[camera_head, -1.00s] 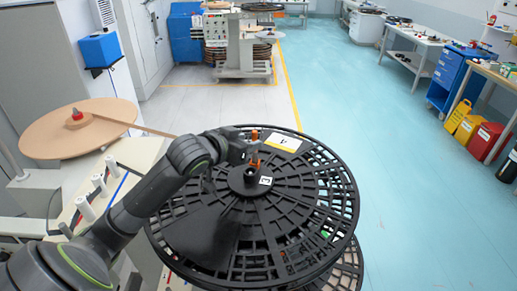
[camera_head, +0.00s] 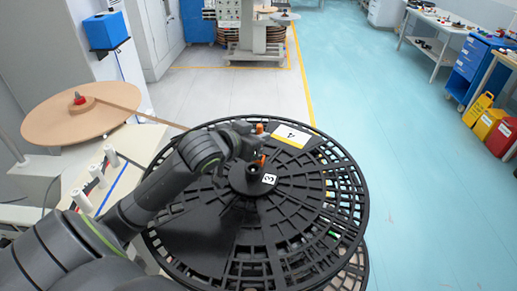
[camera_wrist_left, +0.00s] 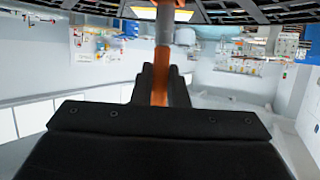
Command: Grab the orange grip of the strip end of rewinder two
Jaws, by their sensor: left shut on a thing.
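My left gripper (camera_head: 256,144) is above the big black reel (camera_head: 322,250), near its hub. In the left wrist view its two dark fingers (camera_wrist_left: 160,90) are shut on the orange grip (camera_wrist_left: 160,86), which shows between them. Orange parts of it also show in the head view on the far side (camera_head: 260,128) and near side (camera_head: 262,160) of the fingers. The brown strip (camera_head: 150,117) runs from the wooden-coloured disc (camera_head: 55,118) at the left toward my gripper; its end is hidden behind my arm. My right gripper is in neither view.
The black reel bears a yellow and white label (camera_head: 291,135) marked 4 and a small label marked 3 (camera_head: 269,179). White rollers (camera_head: 112,155) stand left of my arm. The blue floor (camera_head: 400,170) at the right is clear.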

